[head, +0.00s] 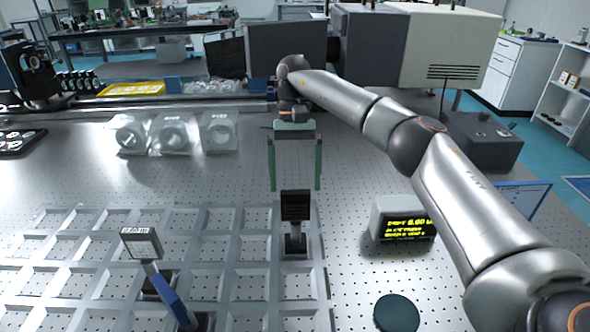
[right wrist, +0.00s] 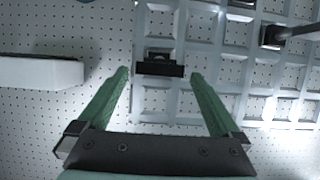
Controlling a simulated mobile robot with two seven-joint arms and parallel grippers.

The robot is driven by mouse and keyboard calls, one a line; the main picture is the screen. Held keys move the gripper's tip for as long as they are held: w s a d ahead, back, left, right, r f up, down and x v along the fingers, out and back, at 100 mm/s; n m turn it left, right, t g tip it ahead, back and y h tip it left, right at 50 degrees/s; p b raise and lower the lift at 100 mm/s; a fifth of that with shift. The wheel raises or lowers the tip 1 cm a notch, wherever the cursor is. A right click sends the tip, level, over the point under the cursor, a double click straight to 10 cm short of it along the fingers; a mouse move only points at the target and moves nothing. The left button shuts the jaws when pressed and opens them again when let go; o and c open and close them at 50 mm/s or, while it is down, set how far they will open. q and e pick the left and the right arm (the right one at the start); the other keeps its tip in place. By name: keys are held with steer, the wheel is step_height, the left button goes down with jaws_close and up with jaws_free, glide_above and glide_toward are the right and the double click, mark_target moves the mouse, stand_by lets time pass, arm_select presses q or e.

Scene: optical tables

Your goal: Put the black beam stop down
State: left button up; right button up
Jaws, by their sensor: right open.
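The black beam stop (head: 295,206) stands upright on its post and dark base in a far-right compartment of the pale grid tray (head: 254,220). It also shows in the right wrist view (right wrist: 160,69), seen from above between the fingertips. My right gripper (head: 295,188) has its two green fingers pointing down, wide apart, with a gap on each side of the beam stop. In the right wrist view my gripper (right wrist: 160,74) is open and holds nothing. My left gripper is not in view.
A small box with a yellow-lettered display (head: 405,228) stands right of the tray, with a dark round disc (head: 396,313) nearer. A labelled plate (head: 142,244) and a blue bar (head: 172,298) rise from the tray's left part. Clear cases (head: 174,133) stand behind.

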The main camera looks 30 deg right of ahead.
steer(key=shift+v, duration=0.95)
steer(key=shift+r, duration=0.1)
